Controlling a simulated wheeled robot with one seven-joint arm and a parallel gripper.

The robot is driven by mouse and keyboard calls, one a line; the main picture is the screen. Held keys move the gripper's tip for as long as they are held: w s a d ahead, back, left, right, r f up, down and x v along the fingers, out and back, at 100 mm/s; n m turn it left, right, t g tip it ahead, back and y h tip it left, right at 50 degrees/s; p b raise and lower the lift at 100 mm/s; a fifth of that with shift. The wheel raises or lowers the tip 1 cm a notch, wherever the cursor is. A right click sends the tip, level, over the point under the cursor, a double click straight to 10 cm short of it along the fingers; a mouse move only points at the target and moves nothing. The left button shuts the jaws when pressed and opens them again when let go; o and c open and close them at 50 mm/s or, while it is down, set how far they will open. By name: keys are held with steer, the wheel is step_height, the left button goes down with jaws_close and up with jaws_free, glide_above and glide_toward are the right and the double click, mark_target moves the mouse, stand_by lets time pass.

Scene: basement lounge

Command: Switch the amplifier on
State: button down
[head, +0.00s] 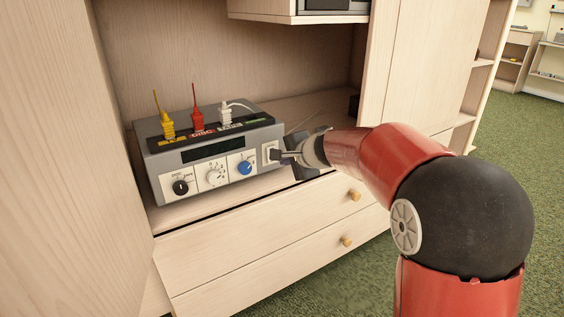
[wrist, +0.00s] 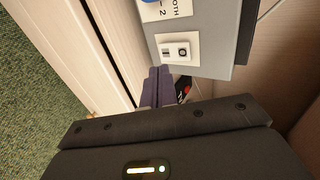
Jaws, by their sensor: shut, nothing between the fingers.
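The amplifier (head: 196,155) is a grey box in the open cabinet, with a dark display and three knobs on its front. Its white switch plate (head: 269,152) is at the front's right end. In the wrist view the rocker switch (wrist: 176,51) shows a bar mark on one side and a ring mark on the other. My gripper (head: 281,155) is shut and empty, close in front of the switch plate and partly covering it in the head view. In the wrist view its fingertips (wrist: 158,72) are beside the plate's lower edge. I cannot tell whether they touch it.
Yellow, red and white plugs (head: 197,119) stand in the amplifier's top. Below are drawers (head: 280,240) with round wooden knobs. A cabinet side panel (head: 75,120) is close on the left. Green carpet (head: 510,135) lies open at right.

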steer(key=v, duration=0.9)
steer(key=shift+r+p, duration=0.35)
steer(key=shift+r, duration=0.05)
steer(key=shift+s, duration=0.1)
